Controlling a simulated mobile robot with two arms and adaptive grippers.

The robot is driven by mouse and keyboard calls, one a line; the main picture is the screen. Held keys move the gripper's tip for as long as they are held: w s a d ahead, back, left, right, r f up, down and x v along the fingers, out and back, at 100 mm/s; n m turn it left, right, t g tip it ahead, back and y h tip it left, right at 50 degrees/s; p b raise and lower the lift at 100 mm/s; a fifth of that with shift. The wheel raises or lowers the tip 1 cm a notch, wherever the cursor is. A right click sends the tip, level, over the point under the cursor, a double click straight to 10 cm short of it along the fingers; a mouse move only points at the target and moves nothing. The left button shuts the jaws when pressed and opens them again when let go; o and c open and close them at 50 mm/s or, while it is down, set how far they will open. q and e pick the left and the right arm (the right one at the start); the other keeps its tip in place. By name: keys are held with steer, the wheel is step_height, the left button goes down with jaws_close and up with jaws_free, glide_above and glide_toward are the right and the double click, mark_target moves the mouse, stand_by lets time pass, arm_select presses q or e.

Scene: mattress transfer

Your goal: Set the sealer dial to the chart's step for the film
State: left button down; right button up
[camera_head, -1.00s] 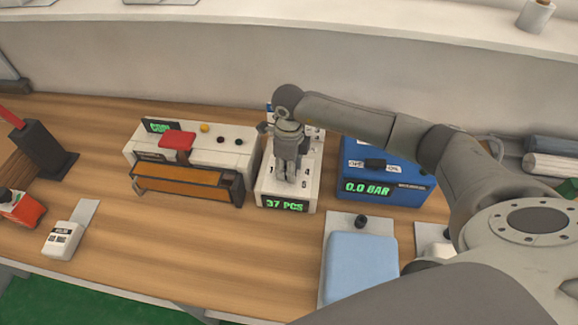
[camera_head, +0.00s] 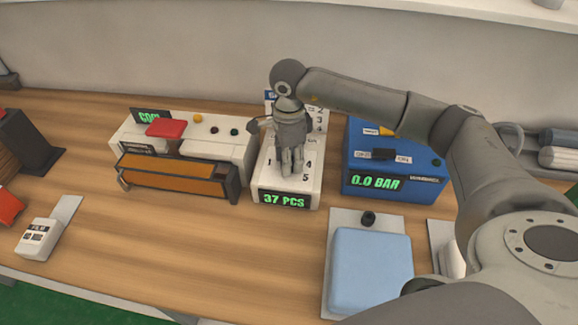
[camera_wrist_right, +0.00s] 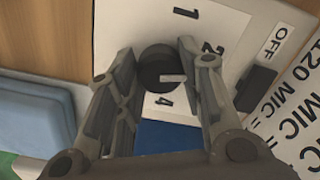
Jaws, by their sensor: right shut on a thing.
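My right gripper (camera_head: 290,170) points down over the white dial unit (camera_head: 262,180), whose display reads 37 PCS. In the right wrist view the fingers (camera_wrist_right: 158,85) are shut around a black round dial (camera_wrist_right: 150,68) with a white pointer mark. The mark points right in that picture, toward a finger that hides the print there. The numbers 1, 2 and 4 show around the dial. A chart (camera_wrist_right: 298,120) with "120 MIC =" lines is partly cut off; its film steps cannot be read. A small white device (camera_head: 38,238) has a label that seems to read FILM. My left gripper is not in view.
A white sealer-like machine (camera_head: 238,148) with a red handle and orange bar stands left of the dial unit. A blue box (camera_head: 360,186) reading 0.0 BAR stands right. A light blue pad (camera_head: 370,270) lies in front. The front left table (camera_head: 180,260) is clear.

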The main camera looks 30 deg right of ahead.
steer(key=shift+n+b, duration=1.15)
steer(key=shift+n, duration=0.15)
steer(key=shift+r, duration=0.1)
steer(key=o, duration=1)
steer(key=shift+o, duration=0.2)
step_height(320, 180, up, 12)
